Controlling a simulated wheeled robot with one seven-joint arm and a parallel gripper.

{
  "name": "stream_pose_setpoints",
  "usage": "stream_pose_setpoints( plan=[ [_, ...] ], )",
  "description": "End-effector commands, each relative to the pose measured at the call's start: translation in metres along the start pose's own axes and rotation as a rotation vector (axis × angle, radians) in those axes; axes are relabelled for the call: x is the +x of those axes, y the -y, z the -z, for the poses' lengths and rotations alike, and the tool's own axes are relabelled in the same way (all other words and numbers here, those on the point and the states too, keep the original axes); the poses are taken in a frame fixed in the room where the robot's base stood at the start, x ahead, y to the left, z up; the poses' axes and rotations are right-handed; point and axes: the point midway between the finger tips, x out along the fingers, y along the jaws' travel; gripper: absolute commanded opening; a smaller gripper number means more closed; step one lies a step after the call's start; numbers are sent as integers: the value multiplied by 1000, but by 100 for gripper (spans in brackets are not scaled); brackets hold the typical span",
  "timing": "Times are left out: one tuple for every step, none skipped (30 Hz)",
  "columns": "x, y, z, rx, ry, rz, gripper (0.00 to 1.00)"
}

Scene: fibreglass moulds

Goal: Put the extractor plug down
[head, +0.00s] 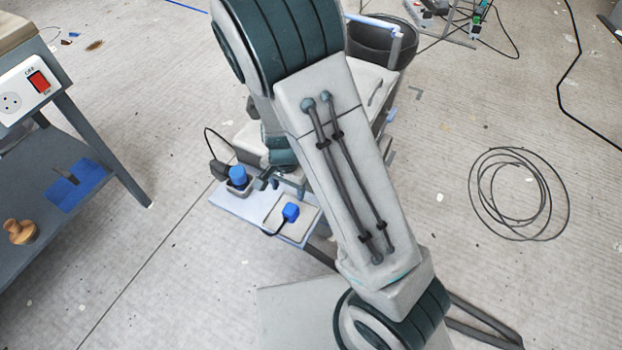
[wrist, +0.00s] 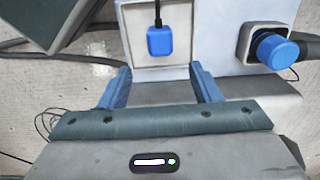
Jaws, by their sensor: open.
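A blue plug with a black cable (wrist: 159,41) lies in a shallow pale square tray (wrist: 126,48); it also shows in the head view (head: 290,212). My gripper (wrist: 158,74) is open, with its two blue fingers apart on the near side of the tray. The plug appears just beyond the fingertips, between them in the picture, and clear of both. In the head view my gripper (head: 266,181) is partly hidden by my arm.
Tray and holder rest on a pale bluish board (head: 236,205). A grey table (head: 110,165) at left carries a socket box with a red switch (head: 28,88), a blue mat (head: 78,187) and a wooden knob (head: 20,232). A cable coil (head: 518,193) lies on the floor at right.

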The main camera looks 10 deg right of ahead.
Motion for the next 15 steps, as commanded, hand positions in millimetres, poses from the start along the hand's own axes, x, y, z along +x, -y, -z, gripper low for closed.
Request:
stream_pose_setpoints(
  plan=[
    [-2, 0, 0, -3, 2, 3, 57],
    [-5, -1, 0, -7, 5, 6, 57],
    [-10, -2, 1, -17, 11, 12, 57],
    [-15, -4, 1, -27, 15, 20, 57],
    [-21, -6, 1, -40, 21, 29, 57],
    [-32, -9, 1, -63, 30, 41, 57],
    [-41, -12, 2, -84, 35, 53, 57],
    [-50, -16, 2, -106, 42, 64, 57],
    [-64, -22, 2, -140, 47, 79, 57],
    [-74, -26, 2, -168, 49, 90, 57],
    [-84, -32, 2, -196, 51, 100, 57],
    [-96, -40, 2, -233, 50, 111, 57],
    [-106, -45, 1, -261, 46, 119, 57],
    [-115, -52, 1, -288, 43, 124, 57],
    [-127, -61, 0, -326, 36, 131, 57]
  ],
)
